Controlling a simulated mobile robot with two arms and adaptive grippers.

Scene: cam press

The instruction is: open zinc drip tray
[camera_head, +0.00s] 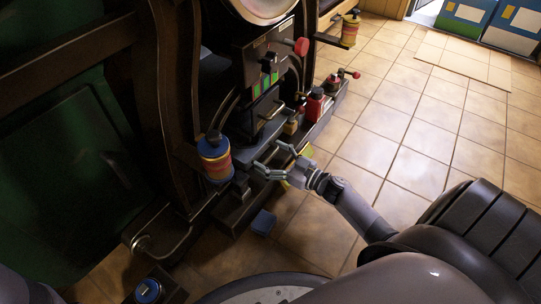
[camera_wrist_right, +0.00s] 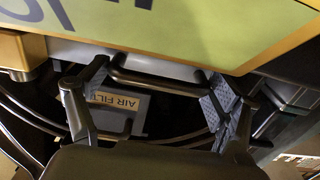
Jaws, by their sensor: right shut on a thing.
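In the wrist view, a grey metal front (camera_wrist_right: 75,50) with a dark bar handle (camera_wrist_right: 160,84) lies under a yellow-green panel; it looks like the zinc drip tray. The fingers of my right gripper (camera_wrist_right: 155,95) are at the two ends of the handle, shut on it. In the head view my right gripper (camera_head: 273,160) reaches to the low front of the dark press (camera_head: 262,55). The tray is too small and dark there to make out, so I cannot tell how far it is drawn out. My left gripper is not in view.
Below the handle is a grey panel marked AIR FIL (camera_wrist_right: 118,108). A striped blue, red and yellow canister (camera_head: 214,160) stands left of my right gripper. A small blue block (camera_head: 263,222) is on the floor nearby. The tiled floor (camera_head: 420,130) on the right is clear.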

